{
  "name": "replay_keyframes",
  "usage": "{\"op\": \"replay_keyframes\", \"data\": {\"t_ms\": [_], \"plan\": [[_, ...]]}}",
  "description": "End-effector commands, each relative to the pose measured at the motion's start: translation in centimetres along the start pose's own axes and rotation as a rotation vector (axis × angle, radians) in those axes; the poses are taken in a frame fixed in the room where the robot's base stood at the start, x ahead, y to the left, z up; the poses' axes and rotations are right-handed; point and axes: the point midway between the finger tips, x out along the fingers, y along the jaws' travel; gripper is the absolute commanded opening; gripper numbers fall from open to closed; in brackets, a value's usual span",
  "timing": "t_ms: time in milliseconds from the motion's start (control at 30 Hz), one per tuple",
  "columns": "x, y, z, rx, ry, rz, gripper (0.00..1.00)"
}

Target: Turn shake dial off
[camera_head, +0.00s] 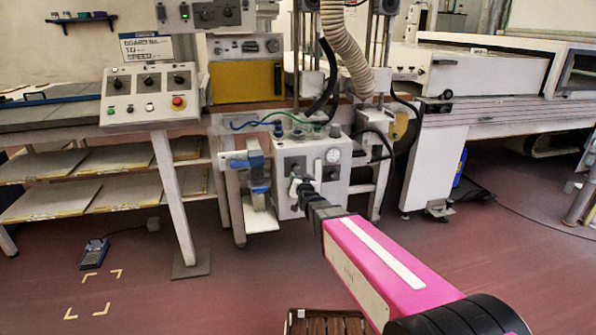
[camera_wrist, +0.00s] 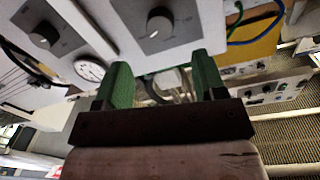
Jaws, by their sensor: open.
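A pale control box (camera_head: 313,158) stands at the middle of the head view, with a round gauge and small knobs on its front. The middle dial lies just beyond the gap, apparently untouched. In the head view my arm partly hides the box's lower front.
The round gauge (camera_wrist: 90,68) is beside the fingers in the wrist view. Blue and green hoses (camera_head: 262,123) run over the box top. A control panel with a red button (camera_head: 179,102) stands left. A ribbed hose (camera_head: 345,50) hangs above. Floor at front left is mostly clear.

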Motion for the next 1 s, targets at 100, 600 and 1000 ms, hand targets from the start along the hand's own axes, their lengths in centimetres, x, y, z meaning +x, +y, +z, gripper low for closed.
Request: {"op": "replay_keyframes", "data": {"t_ms": [100,600,1000], "plan": [[2.6,0.0,0.1,0.0,0.001,0.0,0.64],[7.8,0.0,0.0,-0.001,-0.001,0.0,0.64],[7.7,0.0,0.0,0.0,-0.001,0.0,0.15]]}}
